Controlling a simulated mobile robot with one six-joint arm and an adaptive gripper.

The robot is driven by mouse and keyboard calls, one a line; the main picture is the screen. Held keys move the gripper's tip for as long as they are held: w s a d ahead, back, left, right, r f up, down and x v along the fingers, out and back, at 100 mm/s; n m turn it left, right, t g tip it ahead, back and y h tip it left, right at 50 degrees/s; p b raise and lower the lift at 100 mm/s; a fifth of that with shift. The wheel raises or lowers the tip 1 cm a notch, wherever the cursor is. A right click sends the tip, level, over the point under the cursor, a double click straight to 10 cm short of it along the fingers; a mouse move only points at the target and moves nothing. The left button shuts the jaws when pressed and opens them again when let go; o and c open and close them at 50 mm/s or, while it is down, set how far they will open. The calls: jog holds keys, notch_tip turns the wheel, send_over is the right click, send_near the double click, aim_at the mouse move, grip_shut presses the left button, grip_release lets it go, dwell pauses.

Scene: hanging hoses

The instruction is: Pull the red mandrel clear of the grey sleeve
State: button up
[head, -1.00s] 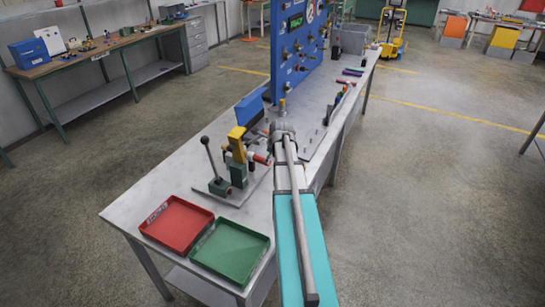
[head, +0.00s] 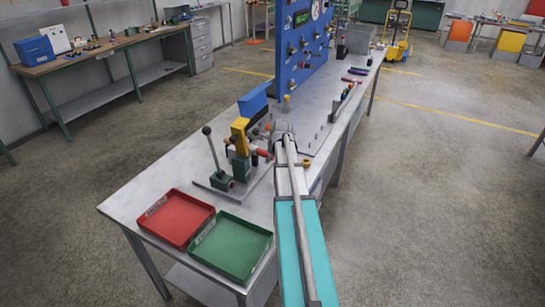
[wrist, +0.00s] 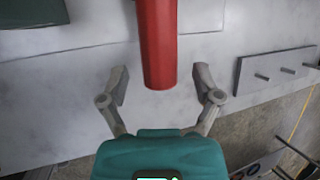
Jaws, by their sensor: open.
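The red mandrel (wrist: 158,45) is a smooth red cylinder in the wrist view. It enters from the top edge, and its free end hangs between my fingers. My gripper (wrist: 159,72) is open, with one finger on each side of the mandrel and a visible gap to both. In the head view the red mandrel (head: 264,153) shows as a short red piece between the bench fixture (head: 240,150) and my arm. The fixture has a yellow block, a green base and a black-knobbed lever. My fingers are hidden there. I cannot make out the grey sleeve in either view.
A red tray (head: 176,218) and a green tray (head: 231,248) lie at the bench's near end. A blue panel (head: 300,55) with fittings stands farther along the bench. A grey plate with pegs (wrist: 275,72) is right of my gripper. The floor on the right is clear.

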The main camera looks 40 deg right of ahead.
jog(key=shift+c, duration=0.2)
grip_shut()
dwell(0.3)
jog(key=shift+s+d, duration=0.25)
jog(key=shift+s, duration=0.35)
jog(key=shift+s+d, duration=0.2)
jog(key=shift+s, duration=0.35)
dwell(1.4)
jog(key=shift+s+d, duration=0.25)
jog(key=shift+s, duration=0.4)
jog(key=shift+s+d+f, duration=0.1)
jog(key=shift+s+d, duration=0.15)
jog(key=shift+s, duration=0.4)
jog(key=shift+s+d, duration=0.15)
jog(key=shift+s, duration=0.2)
jog(key=shift+s, duration=0.15)
jog(key=shift+s+d, duration=0.1)
